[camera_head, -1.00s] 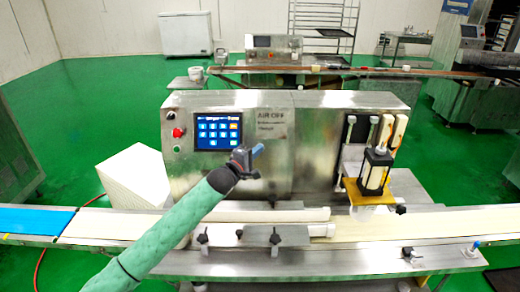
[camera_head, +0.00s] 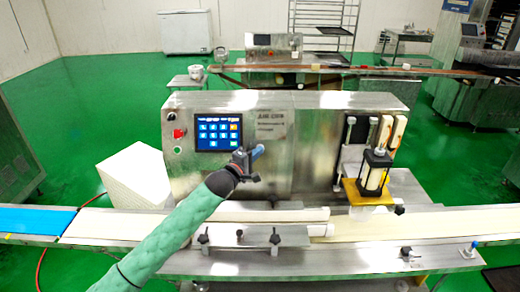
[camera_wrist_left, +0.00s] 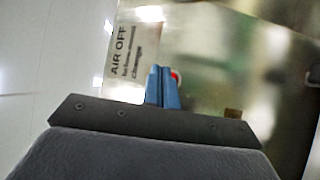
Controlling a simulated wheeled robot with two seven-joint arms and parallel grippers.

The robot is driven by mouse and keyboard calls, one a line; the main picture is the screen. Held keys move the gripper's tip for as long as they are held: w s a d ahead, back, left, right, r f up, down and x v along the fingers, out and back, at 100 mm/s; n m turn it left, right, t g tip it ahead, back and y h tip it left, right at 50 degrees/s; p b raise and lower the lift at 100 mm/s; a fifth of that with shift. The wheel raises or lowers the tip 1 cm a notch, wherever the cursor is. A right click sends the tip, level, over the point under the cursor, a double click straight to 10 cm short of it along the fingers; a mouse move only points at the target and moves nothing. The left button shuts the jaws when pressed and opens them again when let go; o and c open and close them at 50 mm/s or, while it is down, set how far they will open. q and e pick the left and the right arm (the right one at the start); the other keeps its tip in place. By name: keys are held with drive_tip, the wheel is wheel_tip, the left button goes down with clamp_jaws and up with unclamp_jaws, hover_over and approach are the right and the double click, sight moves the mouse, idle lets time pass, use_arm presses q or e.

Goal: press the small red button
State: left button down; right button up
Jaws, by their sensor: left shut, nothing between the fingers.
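I cannot tell if the fingertips touch the button. Another red knob (camera_head: 178,133) sits left of the blue touch screen (camera_head: 218,133). My right gripper is not in view.
The steel machine (camera_head: 330,101) stands behind a conveyor (camera_head: 430,222) running across the front. A clamp unit with a yellow plate (camera_head: 352,190) is at its right. A white block (camera_head: 133,176) stands at the left. The label (camera_head: 269,126) is on the panel.

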use_arm(q)
drive_tip(key=s, duration=0.1)
drive_tip(key=s+r+p, duration=0.2)
drive_tip(key=s, duration=0.1)
idle(0.3)
drive_tip(key=shift+s, duration=0.1)
idle(0.3)
